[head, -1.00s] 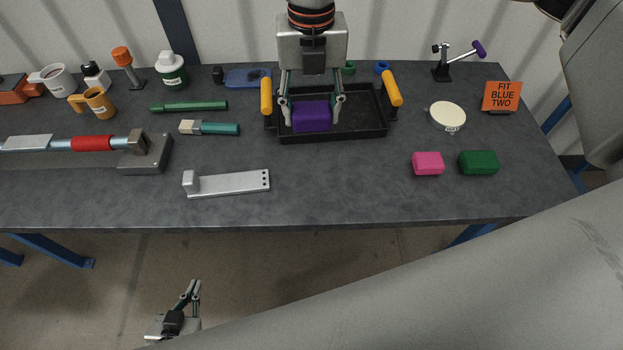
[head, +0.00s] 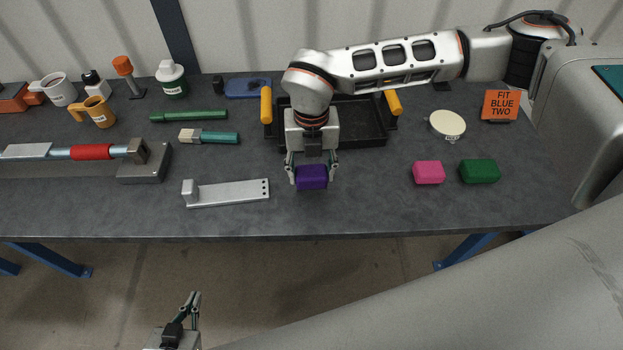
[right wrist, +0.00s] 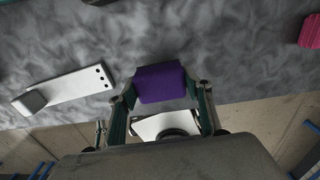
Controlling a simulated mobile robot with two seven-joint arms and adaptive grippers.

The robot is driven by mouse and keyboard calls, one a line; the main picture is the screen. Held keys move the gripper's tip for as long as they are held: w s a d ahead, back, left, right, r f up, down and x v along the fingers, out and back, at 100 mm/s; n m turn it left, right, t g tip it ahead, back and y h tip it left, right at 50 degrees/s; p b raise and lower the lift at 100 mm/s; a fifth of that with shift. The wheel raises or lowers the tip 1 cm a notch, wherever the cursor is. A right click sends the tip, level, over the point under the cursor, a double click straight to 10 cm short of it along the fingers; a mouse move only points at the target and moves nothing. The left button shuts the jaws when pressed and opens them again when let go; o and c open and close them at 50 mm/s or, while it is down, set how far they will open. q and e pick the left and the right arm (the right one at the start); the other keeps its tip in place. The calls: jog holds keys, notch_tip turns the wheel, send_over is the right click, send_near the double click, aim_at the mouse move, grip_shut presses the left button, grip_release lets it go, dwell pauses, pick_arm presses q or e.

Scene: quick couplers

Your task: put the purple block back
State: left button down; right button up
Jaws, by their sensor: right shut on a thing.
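The purple block (head: 312,178) is between the fingers of my right gripper (head: 312,172), which is shut on it. They are over the front part of the grey table, in front of the black tray (head: 361,143). I cannot tell whether the block touches the table. In the right wrist view the purple block (right wrist: 160,83) sits between the fingertips of my right gripper (right wrist: 163,93). My left gripper (head: 190,302) is low at the bottom left, in front of the table and away from everything. Its opening is unclear.
A silver bracket (head: 228,191) lies left of the purple block. A pink block (head: 429,172) and a green block (head: 479,171) lie to the right. An orange sign (head: 501,105) reads "FIT BLUE TWO". The tray has yellow handles. Bare table lies between purple and pink blocks.

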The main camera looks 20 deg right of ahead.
aim_at(311, 182)
notch_tip(311, 182, down, 3)
jog(key=shift+f, duration=0.1)
jog(key=shift+f, duration=0.2)
jog(key=o, duration=1.1)
